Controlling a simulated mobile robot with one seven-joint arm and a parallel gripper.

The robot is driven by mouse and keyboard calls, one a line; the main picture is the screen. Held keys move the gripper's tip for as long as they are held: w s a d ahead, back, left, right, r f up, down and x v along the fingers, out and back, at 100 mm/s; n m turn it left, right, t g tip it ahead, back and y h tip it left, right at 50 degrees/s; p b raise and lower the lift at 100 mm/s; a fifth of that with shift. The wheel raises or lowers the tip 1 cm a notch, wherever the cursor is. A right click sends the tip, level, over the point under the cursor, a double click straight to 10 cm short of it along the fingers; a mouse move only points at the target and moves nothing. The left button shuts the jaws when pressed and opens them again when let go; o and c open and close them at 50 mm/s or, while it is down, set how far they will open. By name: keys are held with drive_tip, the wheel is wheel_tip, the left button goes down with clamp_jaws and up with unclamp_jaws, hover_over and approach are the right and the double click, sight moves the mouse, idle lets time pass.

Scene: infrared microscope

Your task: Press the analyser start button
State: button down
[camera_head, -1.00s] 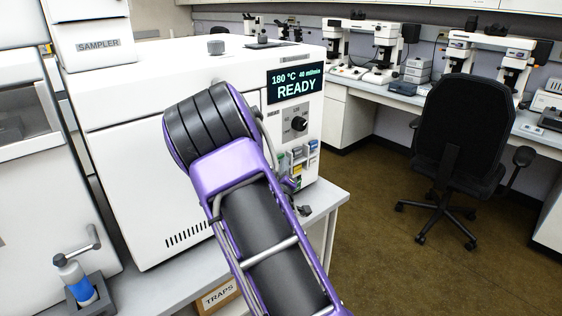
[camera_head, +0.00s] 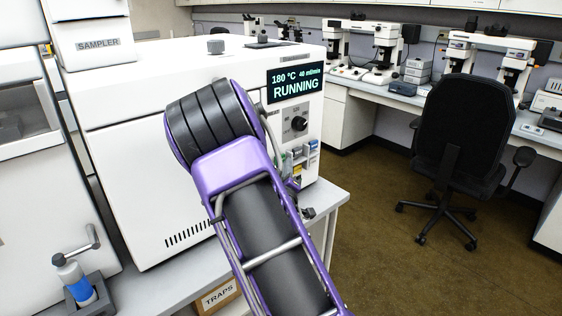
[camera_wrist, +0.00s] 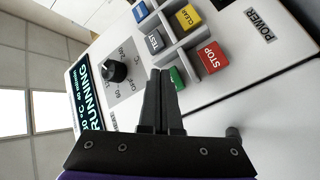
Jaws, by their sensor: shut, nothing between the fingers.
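The analyser (camera_head: 150,190) is a large white box on the bench, and its display (camera_head: 296,83) reads "RUNNING". My arm hides the gripper in the head view.
A yellow CLEAR button (camera_wrist: 187,17) and a blue button (camera_wrist: 140,12) share the divided keypad. A black rotary knob (camera_wrist: 115,70) is close to the fingers. A dark knob (camera_wrist: 232,132) sticks out near the gripper. A black chair (camera_head: 458,130) stands on the open floor at right.

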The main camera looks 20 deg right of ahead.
drive_tip(key=s, duration=0.1)
drive_tip(key=s+d, duration=0.1)
drive_tip(key=s, duration=0.2)
drive_tip(key=shift+s+d, duration=0.4)
idle(0.9)
